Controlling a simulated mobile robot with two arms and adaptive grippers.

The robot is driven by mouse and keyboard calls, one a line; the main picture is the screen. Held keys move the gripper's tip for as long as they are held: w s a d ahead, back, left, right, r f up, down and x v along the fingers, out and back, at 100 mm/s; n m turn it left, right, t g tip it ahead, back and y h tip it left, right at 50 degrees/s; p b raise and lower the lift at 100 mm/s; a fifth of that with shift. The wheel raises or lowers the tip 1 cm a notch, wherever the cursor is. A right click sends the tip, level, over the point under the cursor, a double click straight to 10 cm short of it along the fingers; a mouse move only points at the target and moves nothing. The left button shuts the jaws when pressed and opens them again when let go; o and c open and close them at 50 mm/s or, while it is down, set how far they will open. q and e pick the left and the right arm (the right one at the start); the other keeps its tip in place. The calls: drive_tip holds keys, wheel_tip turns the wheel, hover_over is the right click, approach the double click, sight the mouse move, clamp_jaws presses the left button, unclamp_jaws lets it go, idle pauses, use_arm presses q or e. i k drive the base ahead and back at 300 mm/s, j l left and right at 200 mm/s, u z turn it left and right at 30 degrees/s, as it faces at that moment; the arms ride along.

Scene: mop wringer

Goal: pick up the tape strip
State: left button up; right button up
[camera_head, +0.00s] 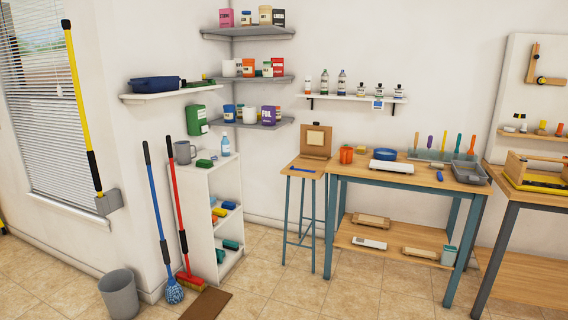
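A small thin blue strip (302,169) lies flat on the wooden top of a tall narrow stand (292,165), in front of an upright brown board. It may be the tape strip, but it is too small to tell for sure. No other thing can be made out clearly as a tape strip. Neither of my grippers shows in the head view.
A blue-legged workbench (335,200) stands right of the stand. A white shelf unit (210,168), a blue mop (160,215), a red broom (178,200) and a grey bin (119,295) are at left. Tiled floor (285,296) is open in front.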

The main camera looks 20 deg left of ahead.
sight(292, 168)
drive_tip(key=i+j+u, duration=0.15)
drive_tip(key=i, duration=0.5)
drive_tip(key=i+j+u, duration=0.1)
drive_tip(key=i+j, duration=0.2)
drive_tip(key=i, duration=0.35)
drive_tip(key=i+j+u, duration=0.15)
drive_tip(key=i, duration=0.5)
